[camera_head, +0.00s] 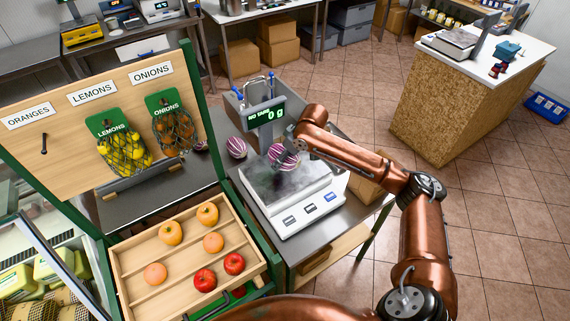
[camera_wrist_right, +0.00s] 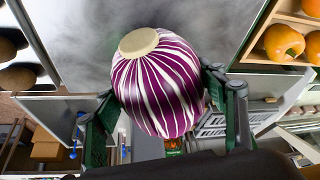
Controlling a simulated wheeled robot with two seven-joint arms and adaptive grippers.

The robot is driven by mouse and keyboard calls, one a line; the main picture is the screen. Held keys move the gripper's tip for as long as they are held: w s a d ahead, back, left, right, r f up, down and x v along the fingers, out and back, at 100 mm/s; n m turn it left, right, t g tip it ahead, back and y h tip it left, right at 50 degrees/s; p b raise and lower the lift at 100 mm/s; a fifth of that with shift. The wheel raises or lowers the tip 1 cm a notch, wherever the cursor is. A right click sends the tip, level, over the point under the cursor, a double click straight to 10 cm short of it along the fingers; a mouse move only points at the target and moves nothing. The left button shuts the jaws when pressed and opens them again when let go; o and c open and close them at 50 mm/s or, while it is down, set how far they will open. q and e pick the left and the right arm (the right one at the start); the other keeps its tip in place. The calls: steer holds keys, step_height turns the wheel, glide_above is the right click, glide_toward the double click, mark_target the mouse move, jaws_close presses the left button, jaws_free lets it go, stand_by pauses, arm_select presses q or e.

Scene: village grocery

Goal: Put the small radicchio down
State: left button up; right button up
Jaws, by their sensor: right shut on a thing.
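The radicchio (camera_head: 283,157), round with purple and white stripes, is between the fingers of my right gripper (camera_head: 290,150). In the right wrist view the radicchio (camera_wrist_right: 158,85) fills the middle, its pale stem end towards the top, with a dark finger on each side of it. It is over the metal plate of the white scale (camera_head: 300,213). A second striped radicchio (camera_head: 236,147) is on the grey table behind the scale, to the left. My left gripper is not in view.
A slatted wooden crate (camera_head: 135,262) with several apples or similar fruits stands left of the scale. Behind it is a wooden board (camera_head: 75,108) with net bags of lemons and onions. A counter (camera_head: 455,110) stands at the right, with open tiled floor around it.

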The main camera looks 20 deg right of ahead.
steer(key=shift+w+f, duration=0.15)
steer(key=shift+w, duration=0.05)
steer(key=shift+w+d+f, duration=0.1)
steer(key=shift+d+f, duration=0.05)
steer(key=shift+f, duration=0.05)
step_height(320, 180, down, 3)
steer(key=shift+w+d+f, duration=0.15)
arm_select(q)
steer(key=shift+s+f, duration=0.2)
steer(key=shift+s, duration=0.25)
arm_select(e)
steer(key=shift+f, duration=0.1)
steer(key=o, duration=1.4)
steer(key=shift+f, duration=0.1)
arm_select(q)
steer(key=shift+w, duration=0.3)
